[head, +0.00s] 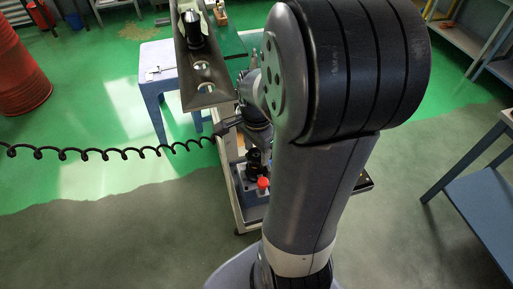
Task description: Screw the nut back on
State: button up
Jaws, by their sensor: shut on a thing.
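My gripper (228,127) shows only in part, as a small dark shape left of my large grey arm, over the cart. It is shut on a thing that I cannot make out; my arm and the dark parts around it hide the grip. A dark upright holder (256,160) stands on the cart just below and to the right of my gripper, beside a red knob (263,184). I cannot pick out the nut, and I cannot tell whether my gripper touches the holder.
A metal rack (188,85) with round holes carries a black tool holder (193,30). The cart (246,213) is partly behind my arm. A coiled black cord (110,153) stretches in from the left. A blue-grey stand (153,88) and red drum (20,75) are farther left.

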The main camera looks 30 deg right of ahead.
jog(key=m, duration=0.3)
jog(key=o, duration=1.4)
jog(key=n, duration=1.1)
jog(key=shift+w+n+p, duration=0.1)
jog(key=shift+n+p, duration=0.2)
jog(key=n, duration=0.6)
jog(key=shift+a, duration=0.15)
jog(key=n, duration=0.6)
